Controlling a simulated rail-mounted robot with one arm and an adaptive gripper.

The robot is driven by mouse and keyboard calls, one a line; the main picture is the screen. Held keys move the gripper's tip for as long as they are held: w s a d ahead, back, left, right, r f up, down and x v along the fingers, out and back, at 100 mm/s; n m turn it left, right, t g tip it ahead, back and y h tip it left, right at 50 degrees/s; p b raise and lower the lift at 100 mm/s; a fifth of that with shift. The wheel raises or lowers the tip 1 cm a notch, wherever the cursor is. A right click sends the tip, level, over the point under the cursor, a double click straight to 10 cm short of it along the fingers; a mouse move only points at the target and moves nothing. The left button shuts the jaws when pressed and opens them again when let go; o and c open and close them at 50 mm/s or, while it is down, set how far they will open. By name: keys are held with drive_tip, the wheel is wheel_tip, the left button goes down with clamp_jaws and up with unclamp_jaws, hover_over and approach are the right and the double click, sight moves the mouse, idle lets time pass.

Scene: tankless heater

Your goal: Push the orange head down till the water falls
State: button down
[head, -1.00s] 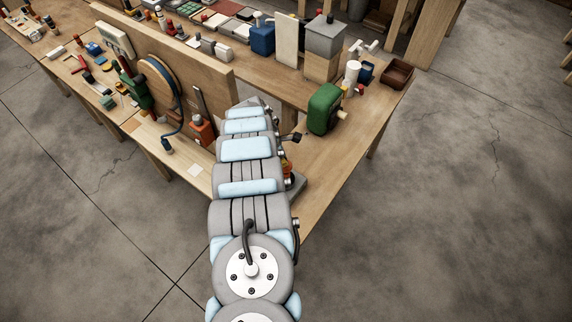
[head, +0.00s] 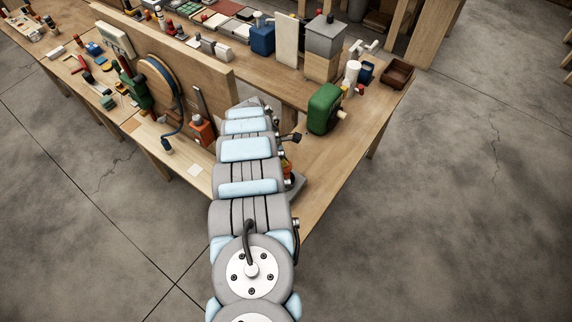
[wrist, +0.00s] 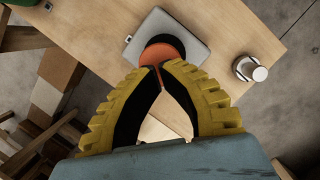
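In the head view only a small orange patch (head: 287,168) shows beside my arm, which hides the rest. My gripper (wrist: 163,66) has yellow ribbed fingers with black inner pads. Its fingertips are together, nothing is seen between them, and they overlap the near edge of the orange head. I cannot tell whether they touch it. No water is visible.
A white-topped cylinder (wrist: 250,68) stands right of the grey base. A green machine (head: 324,108) stands on the bench (head: 350,140) beyond my arm. A red-orange tool (head: 202,131) and an upright wooden board (head: 190,65) are to the left. Bare floor lies right of the bench.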

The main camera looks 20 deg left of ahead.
drive_tip(key=shift+f+b, duration=1.35)
drive_tip(key=shift+f, duration=0.35)
drive_tip(key=shift+r, duration=0.2)
drive_tip(key=shift+r+p, duration=0.7)
drive_tip(key=shift+r, duration=0.6)
drive_tip(key=shift+f, duration=0.1)
idle(0.6)
drive_tip(key=shift+f+b, duration=1.15)
drive_tip(key=shift+f, duration=0.3)
drive_tip(key=shift+r, duration=0.2)
drive_tip(key=shift+r+p, duration=0.7)
drive_tip(key=shift+r, duration=0.6)
